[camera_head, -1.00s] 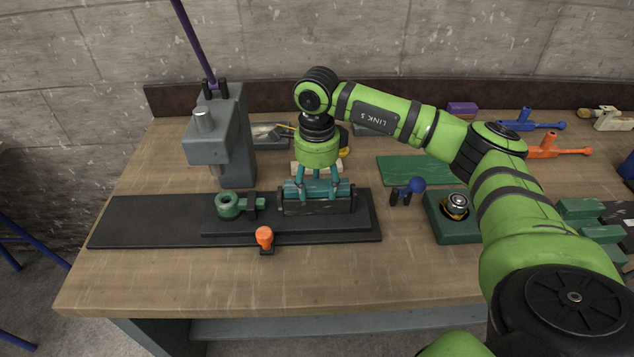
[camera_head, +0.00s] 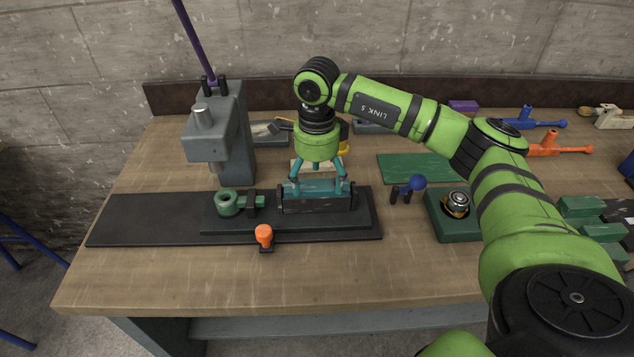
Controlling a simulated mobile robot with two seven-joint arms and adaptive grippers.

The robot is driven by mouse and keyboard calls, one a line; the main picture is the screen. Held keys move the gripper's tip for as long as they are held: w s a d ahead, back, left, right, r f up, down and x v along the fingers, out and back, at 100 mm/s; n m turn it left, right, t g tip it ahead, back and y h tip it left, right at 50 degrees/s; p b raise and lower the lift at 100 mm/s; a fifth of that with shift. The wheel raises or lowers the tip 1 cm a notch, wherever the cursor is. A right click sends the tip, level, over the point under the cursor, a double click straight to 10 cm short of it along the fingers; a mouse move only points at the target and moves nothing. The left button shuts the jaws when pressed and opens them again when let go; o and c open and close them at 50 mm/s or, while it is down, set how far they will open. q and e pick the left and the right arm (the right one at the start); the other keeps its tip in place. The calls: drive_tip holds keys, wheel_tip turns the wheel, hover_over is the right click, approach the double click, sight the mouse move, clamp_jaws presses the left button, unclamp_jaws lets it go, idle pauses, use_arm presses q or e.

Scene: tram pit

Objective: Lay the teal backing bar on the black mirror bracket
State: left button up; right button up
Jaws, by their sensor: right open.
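The teal backing bar (camera_head: 316,188) lies along the top of the black mirror bracket (camera_head: 316,205), which stands on a dark stepped plate on the workbench. My right gripper (camera_head: 319,188) is right above the bracket and points down. Its teal fingers are spread wide, one near each end of the bar, so it is open. I cannot tell whether the fingertips touch the bar. The back of the bar is hidden. My left gripper does not show.
A green ring-ended clamp (camera_head: 235,203) sits left of the bracket and an orange knob (camera_head: 264,236) in front. A grey press (camera_head: 222,135) stands back left. A blue-knobbed lever (camera_head: 415,185) and a green block (camera_head: 455,222) stand to the right. The bench front is clear.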

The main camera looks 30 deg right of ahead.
wheel_tip(320, 180, up, 10)
drive_tip(key=shift+r, duration=0.15)
idle(0.7)
